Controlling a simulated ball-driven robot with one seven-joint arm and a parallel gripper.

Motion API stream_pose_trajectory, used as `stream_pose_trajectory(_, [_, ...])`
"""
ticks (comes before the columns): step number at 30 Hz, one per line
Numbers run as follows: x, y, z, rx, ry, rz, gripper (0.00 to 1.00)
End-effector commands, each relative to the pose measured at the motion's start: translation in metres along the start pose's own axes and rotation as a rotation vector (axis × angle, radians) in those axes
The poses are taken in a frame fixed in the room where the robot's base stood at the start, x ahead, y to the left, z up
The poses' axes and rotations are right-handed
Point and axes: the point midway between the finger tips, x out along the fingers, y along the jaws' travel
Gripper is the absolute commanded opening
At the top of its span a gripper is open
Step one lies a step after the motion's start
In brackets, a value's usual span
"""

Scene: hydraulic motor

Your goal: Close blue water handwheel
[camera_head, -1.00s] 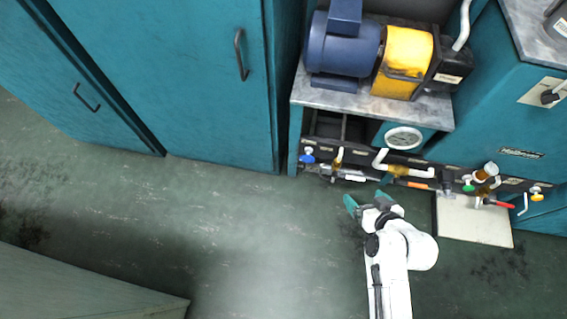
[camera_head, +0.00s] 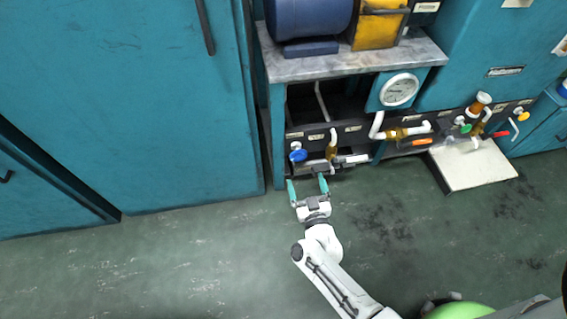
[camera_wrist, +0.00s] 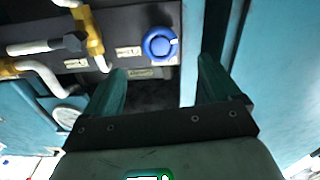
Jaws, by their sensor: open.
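The blue handwheel (camera_head: 298,155) sits on the dark front panel of the machine, at its left end, beside a brass fitting with a white pipe. In the wrist view the blue handwheel (camera_wrist: 160,44) shows as a round knob with a small white mark, beyond the fingertips and between their lines. My gripper (camera_head: 307,184) is open and empty, its two teal fingers pointing up at the panel just below the handwheel. The fingers also show in the wrist view (camera_wrist: 163,66). They look apart from the wheel; the exact gap is hard to tell.
A brass valve with a white pipe (camera_head: 332,145) stands just right of the handwheel. A gauge (camera_head: 398,90), a green handwheel (camera_head: 465,128) and a yellow knob (camera_head: 523,116) are farther right. A teal cabinet (camera_head: 130,100) stands left. The floor (camera_head: 200,260) in front is clear.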

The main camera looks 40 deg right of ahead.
Motion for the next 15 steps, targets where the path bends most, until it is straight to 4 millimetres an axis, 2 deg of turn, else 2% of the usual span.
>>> stream_pose_trajectory(5, [0.021,0.001,0.0,0.001,0.005,0.002,0.9])
stream_pose_trajectory(15, [0.082,0.0,0.0,0.0,0.004,0.0,0.9])
